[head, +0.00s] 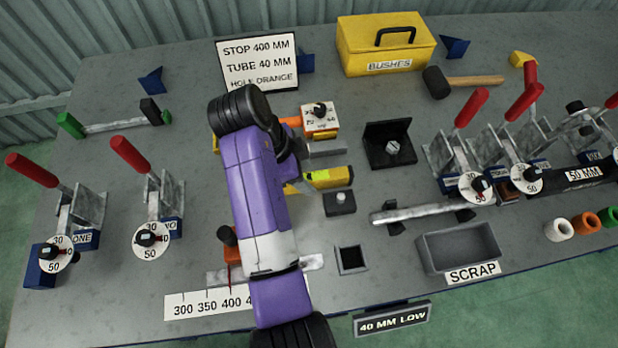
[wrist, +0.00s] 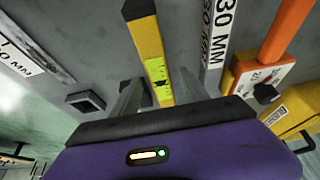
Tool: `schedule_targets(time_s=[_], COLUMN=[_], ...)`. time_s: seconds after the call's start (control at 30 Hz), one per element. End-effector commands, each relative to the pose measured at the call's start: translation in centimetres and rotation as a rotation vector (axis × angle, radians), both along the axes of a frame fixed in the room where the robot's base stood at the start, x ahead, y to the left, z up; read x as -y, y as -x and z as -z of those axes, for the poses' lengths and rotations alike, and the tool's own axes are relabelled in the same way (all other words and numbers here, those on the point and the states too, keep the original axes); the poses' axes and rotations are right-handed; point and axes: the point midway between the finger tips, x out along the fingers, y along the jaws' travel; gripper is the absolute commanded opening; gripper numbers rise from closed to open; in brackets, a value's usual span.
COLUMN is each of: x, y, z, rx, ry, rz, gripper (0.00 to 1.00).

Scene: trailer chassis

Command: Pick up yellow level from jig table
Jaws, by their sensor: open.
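The yellow level (head: 328,179) lies on the grey jig table (head: 300,330), partly hidden behind my purple arm in the head view. Its right end and a bright green-yellow vial show there. In the wrist view the level (wrist: 146,38) runs from the top edge down to my gripper (wrist: 160,88). My gripper is open, with one grey finger on each side of the level's near end. I cannot tell the gap in height between the fingers and the level. In the head view my arm mostly hides the gripper.
An orange-handled gauge block (head: 320,122) stands beside the level. A small dark block (head: 340,203) and a square socket (head: 351,259) are near it. Red-handled clamps (head: 151,215) stand left and right. A yellow bushes box (head: 385,45) is behind; a scrap tray (head: 459,248) is front right.

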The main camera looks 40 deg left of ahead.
Motion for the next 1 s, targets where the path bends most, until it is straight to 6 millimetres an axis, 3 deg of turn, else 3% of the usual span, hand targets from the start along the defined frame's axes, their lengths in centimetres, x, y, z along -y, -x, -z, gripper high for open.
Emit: schedule_targets(time_s=[0.2, 0.47, 0.73, 1.0], x=[0.6, 0.7, 0.6, 0.6], y=[-0.7, -0.8, -0.8, -0.8], z=[2.1, 2.3, 2.3, 2.2], rx=[-0.001, 0.000, 0.000, 0.002], ry=[-0.001, -0.002, -0.002, -0.003], rz=[0.000, -0.001, -0.001, -0.002], gripper=[0.53, 0.53, 0.00, 0.00])
